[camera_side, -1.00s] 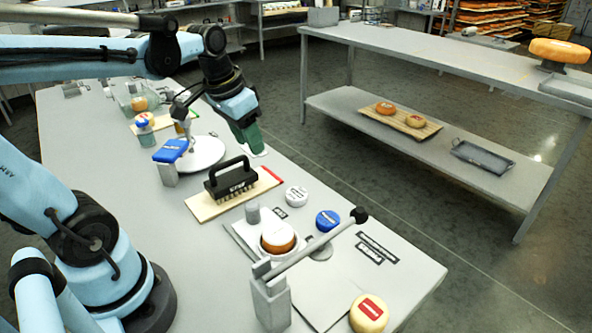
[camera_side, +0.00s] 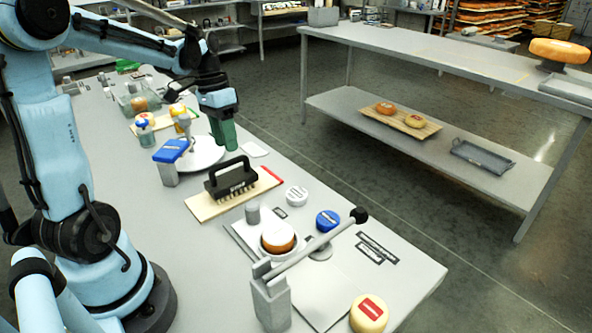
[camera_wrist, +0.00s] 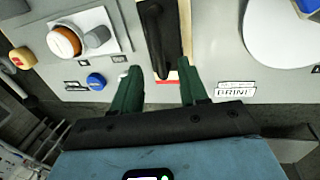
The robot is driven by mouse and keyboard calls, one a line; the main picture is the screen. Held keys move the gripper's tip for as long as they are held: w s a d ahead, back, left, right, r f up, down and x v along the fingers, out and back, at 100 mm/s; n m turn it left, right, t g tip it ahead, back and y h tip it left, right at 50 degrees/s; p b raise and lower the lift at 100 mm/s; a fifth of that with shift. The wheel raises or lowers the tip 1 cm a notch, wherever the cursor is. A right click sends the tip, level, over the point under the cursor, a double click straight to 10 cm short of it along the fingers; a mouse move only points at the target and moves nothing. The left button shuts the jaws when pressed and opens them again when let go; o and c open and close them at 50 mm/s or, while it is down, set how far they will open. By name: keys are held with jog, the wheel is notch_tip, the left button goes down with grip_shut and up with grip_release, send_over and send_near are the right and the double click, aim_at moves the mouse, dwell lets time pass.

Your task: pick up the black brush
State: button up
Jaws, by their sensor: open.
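The black brush (camera_side: 230,181) lies on a wooden board (camera_side: 201,209) on the table, its handle arched above its bristles. My gripper (camera_side: 224,147), with green fingers, points down above the table behind the brush, close to the white round plate. It is apart from the brush. In the wrist view, the two fingers of my gripper (camera_wrist: 160,68) are spread and empty. The brush (camera_wrist: 162,35) shows beyond the fingertips, in line with the gap between them. Its far end is cut off by the frame's top edge.
The white plate (camera_side: 205,154) and a blue-topped container (camera_side: 168,172) stand left of the brush. A white lid (camera_side: 296,196), a blue lid (camera_side: 327,220) and a scale with a cheese (camera_side: 278,238) are in front. A metal lever (camera_side: 312,246) rises near the front.

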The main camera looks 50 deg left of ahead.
aim_at(230, 163)
jog(key=shift+s+d+f, duration=0.1)
jog(key=shift+d+f, duration=0.15)
jog(key=shift+f, duration=0.8)
jog(key=shift+s+d+f, duration=0.1)
jog(key=shift+d+f, duration=0.15)
jog(key=shift+f, duration=0.85)
jog(key=shift+d+f, duration=0.25)
jog(key=shift+f, duration=0.8)
grip_shut()
